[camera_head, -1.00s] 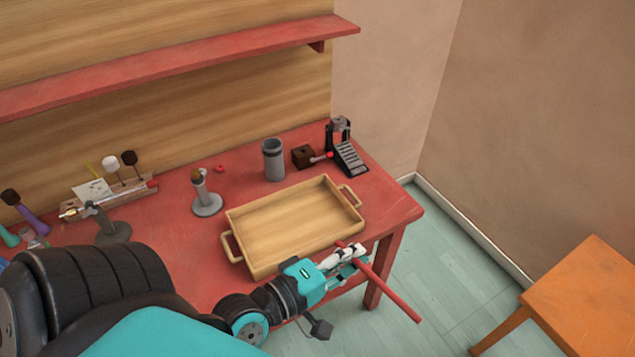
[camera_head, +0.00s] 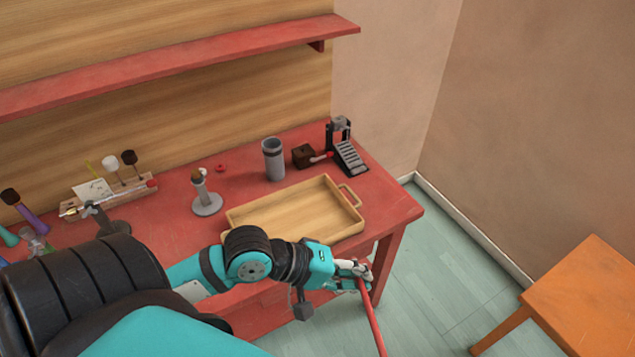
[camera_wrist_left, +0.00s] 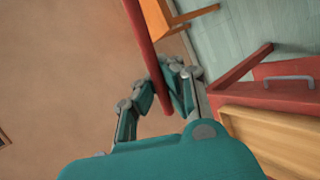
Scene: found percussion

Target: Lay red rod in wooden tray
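The red rod (camera_head: 373,320) is held in my left gripper (camera_head: 358,270), which is shut on it near the rod's upper end. The rod slants down past the table's front right edge, over the floor. In the left wrist view the rod (camera_wrist_left: 142,35) passes between the fingers of the gripper (camera_wrist_left: 160,88). The wooden tray (camera_head: 347,208) lies on the red table, empty where it shows. My left arm covers its front left part. The gripper is in front of the tray's right front corner, apart from it. My right gripper is not seen.
On the red table (camera_head: 395,207), a grey cylinder (camera_head: 273,160), a small dark box (camera_head: 303,156) and a black ramp-like device (camera_head: 350,157) stand behind the tray. A grey stand (camera_head: 207,203) is to its left. An orange table (camera_head: 590,305) is at right, with open floor between.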

